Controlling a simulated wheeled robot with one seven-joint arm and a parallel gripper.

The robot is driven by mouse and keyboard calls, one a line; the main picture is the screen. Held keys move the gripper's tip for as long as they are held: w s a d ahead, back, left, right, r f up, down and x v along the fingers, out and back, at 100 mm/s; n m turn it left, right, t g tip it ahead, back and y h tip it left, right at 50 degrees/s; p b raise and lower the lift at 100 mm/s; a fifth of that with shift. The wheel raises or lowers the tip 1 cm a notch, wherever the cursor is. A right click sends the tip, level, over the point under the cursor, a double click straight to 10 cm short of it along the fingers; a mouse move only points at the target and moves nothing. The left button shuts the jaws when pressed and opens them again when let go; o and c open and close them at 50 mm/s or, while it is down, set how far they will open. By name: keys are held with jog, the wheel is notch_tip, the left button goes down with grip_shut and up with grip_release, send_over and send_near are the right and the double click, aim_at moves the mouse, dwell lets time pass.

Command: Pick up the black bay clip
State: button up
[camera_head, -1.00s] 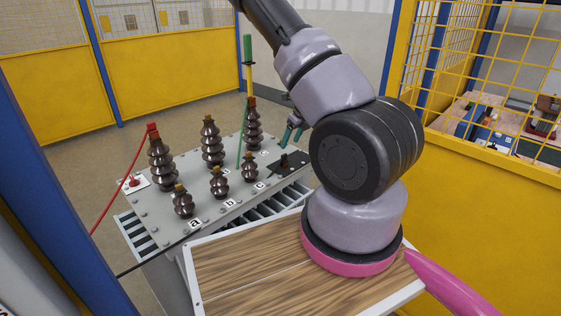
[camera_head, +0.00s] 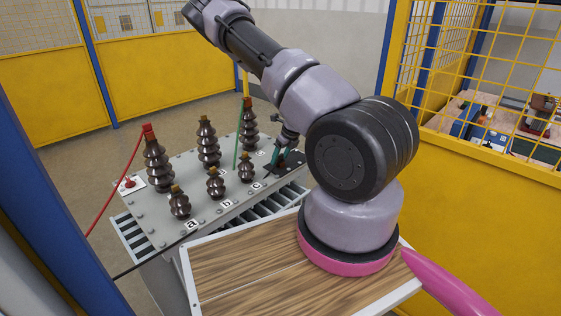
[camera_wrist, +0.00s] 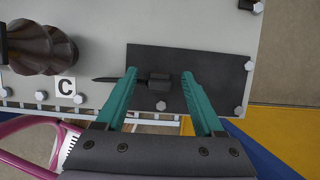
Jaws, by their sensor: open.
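The black bay clip (camera_wrist: 158,83) lies on a dark rectangular plate (camera_wrist: 222,66) at the right end of the grey transformer lid, with a thin pointed end toward the left. My gripper (camera_wrist: 159,73) is open, its two teal fingers on either side of the clip's thick body. I cannot tell whether either finger touches it. In the head view my gripper (camera_head: 281,156) points down over the dark plate (camera_head: 298,162), and the clip is mostly hidden by the fingers.
Several brown ribbed insulators stand on the lid, the nearest to the clip being the one by label c (camera_head: 246,168). A red lead (camera_head: 116,196) hangs at the left. A wooden-topped table (camera_head: 240,268) is in front. Yellow fence panels (camera_head: 480,185) stand at right and behind.

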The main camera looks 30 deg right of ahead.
grip_shut()
